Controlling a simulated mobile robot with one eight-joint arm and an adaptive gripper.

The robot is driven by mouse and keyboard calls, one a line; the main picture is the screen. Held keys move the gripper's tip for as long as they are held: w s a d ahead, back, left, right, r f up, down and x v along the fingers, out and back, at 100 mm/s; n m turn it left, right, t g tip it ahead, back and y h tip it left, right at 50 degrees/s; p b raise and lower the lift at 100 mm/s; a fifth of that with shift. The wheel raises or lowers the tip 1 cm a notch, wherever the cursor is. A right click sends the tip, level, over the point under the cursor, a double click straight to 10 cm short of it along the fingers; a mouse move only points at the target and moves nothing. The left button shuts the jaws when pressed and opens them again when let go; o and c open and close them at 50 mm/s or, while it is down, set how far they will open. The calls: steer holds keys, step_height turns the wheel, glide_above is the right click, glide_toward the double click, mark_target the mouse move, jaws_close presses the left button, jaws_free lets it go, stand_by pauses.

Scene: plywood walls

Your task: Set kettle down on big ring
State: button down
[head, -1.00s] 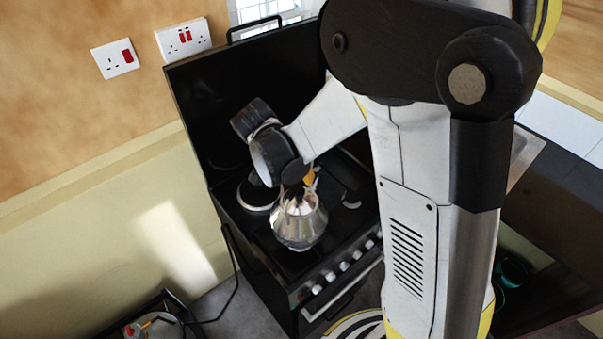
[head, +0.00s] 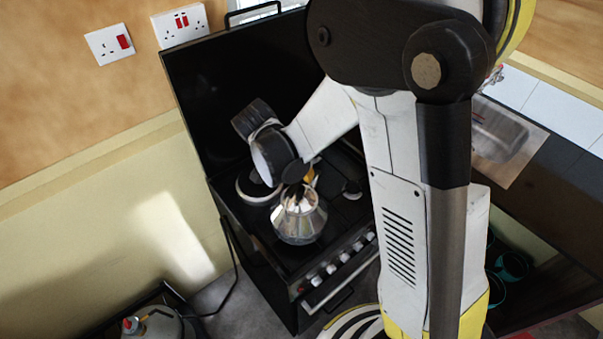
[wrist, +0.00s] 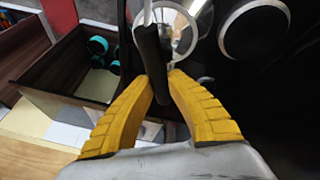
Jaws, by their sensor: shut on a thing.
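The shiny metal kettle (head: 299,222) is upright over the front part of the black hob. It also shows in the wrist view (wrist: 182,22), mostly cut off. My gripper (head: 303,186) is above it; in the wrist view its yellow fingers (wrist: 167,78) are shut on the kettle's black handle (wrist: 150,52). A large silver-rimmed ring (head: 250,196) lies left and behind the kettle, partly hidden by my wrist. A round plate with a pale rim (wrist: 254,25) shows right of the kettle in the wrist view. I cannot tell whether the kettle's base touches the hob.
The stove's raised black lid (head: 205,100) stands behind the hob. Knobs (head: 331,269) line its front edge. A smaller dark plate (head: 352,188) is at the right. A sink (head: 497,130) and worktop are further right. A gas bottle (head: 155,322) stands lower left.

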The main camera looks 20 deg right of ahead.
steer(key=shift+f+b, duration=0.4)
steer(key=shift+f, duration=0.05)
steer(key=c, duration=1.4)
jaws_free()
